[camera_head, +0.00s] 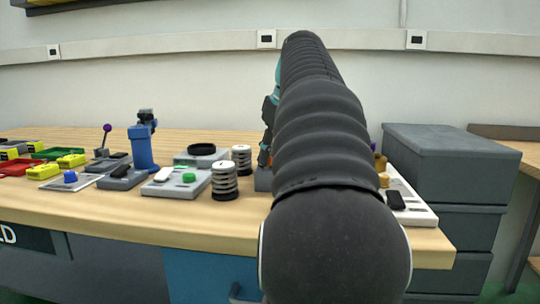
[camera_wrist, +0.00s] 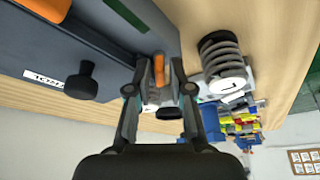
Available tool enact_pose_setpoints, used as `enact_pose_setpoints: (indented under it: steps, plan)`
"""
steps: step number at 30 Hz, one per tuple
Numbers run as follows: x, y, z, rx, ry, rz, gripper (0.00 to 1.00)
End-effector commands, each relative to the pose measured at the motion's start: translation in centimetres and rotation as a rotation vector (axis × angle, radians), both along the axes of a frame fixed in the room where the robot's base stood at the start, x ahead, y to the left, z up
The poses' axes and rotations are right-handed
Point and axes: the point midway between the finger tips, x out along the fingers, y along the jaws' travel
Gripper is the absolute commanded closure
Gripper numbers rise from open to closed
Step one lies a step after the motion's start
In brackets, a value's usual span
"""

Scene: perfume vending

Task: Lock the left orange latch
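In the wrist view the orange latch (camera_wrist: 161,68) is a narrow upright piece at the edge of a dark grey box (camera_wrist: 95,50). My gripper (camera_wrist: 160,88) is at the latch. Its two fingers are apart, one on each side of the latch's near end. I cannot tell whether either finger touches it.
A black knob (camera_wrist: 83,82) sticks out of the box's face left of my gripper. A spring-like cylinder (camera_wrist: 222,62) stands close on the right. Grey drawers (camera_head: 445,165) stand at the right. Several small devices cover the table's left.

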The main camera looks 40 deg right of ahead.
Motion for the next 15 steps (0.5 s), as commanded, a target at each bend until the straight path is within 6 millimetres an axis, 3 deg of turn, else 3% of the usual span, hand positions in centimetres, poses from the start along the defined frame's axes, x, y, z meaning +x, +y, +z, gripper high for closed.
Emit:
enact_pose_setpoints:
  steps: [5,8,15]
  plan:
    - [0.0,0.0,0.02,0.0,0.0,0.0,0.79]
    - [0.01,0.0,0.04,0.0,0.0,0.0,0.99]
    - [0.0,0.02,0.04,0.0,0.0,-0.001,1.0]
